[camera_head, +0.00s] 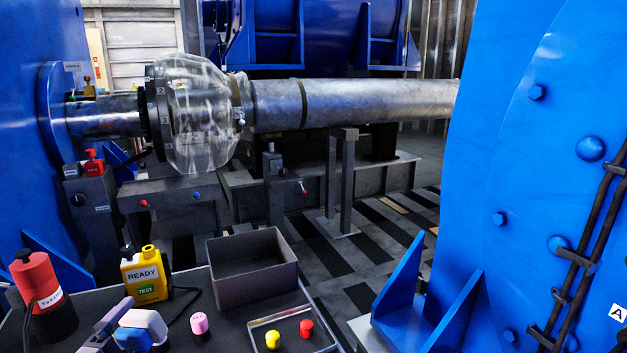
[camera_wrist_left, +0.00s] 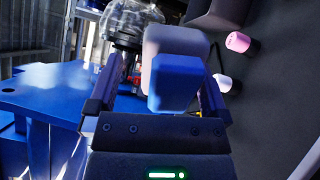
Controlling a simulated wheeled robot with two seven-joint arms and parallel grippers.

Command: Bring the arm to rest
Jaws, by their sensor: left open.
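My left gripper (camera_head: 128,318) is at the bottom left of the head view, over the dark bench top. In the left wrist view its two fingers (camera_wrist_left: 160,92) stand apart, open. A block with a pale part (camera_wrist_left: 175,45) and a blue part (camera_wrist_left: 178,84) shows between and beyond the fingers. The same pale and blue block (camera_head: 145,322) shows beside the gripper in the head view. I cannot tell whether a finger touches it. My right gripper is in neither view.
The bench holds a red stop-like device (camera_head: 38,283), a yellow READY box (camera_head: 143,272), a pink peg (camera_head: 199,323), an open dark bin (camera_head: 252,292) and a small tray (camera_head: 322,342) with yellow and red pegs. Large blue housings (camera_head: 530,180) flank a steel shaft (camera_head: 350,102) behind.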

